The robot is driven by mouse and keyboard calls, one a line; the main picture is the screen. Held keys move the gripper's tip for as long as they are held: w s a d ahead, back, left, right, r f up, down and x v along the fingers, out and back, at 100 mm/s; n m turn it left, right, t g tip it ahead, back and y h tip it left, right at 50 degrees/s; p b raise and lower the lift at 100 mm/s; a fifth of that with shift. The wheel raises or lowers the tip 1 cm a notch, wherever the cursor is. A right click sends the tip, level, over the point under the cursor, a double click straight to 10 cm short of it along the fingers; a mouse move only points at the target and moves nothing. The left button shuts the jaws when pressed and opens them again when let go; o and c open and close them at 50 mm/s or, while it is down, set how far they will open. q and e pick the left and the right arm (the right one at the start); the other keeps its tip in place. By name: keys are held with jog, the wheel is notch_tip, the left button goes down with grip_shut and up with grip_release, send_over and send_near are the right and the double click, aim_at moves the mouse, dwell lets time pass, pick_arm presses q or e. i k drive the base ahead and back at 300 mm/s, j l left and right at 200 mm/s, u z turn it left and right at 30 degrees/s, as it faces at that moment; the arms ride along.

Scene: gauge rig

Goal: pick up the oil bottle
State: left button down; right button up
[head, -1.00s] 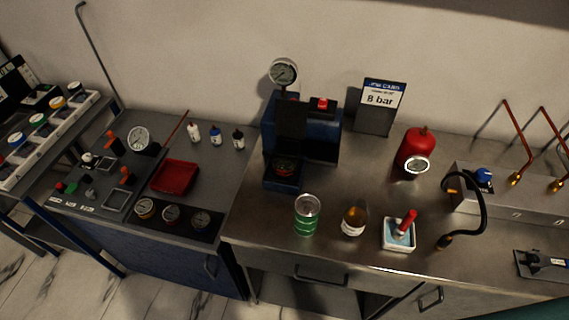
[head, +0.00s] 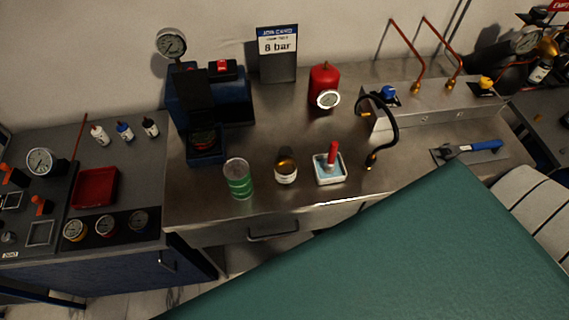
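A small amber bottle (head: 286,167) with a dark top and a white label stands upright near the front edge of the steel bench; it looks like the oil bottle. Neither of my grippers shows, and nothing touches the amber bottle.
A blue press with a gauge (head: 205,108) stands behind the can. A red cylinder (head: 324,85) and a black hose (head: 384,130) are behind and right. A large teal surface (head: 400,250) covers the lower right and hides the bench front there. Bare steel lies behind the amber bottle.

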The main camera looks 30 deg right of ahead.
aim_at(286, 167)
jog(key=j+z, duration=0.15)
jog(key=z, duration=0.35)
jog(key=i+j+z, duration=0.1)
jog(key=z, duration=0.4)
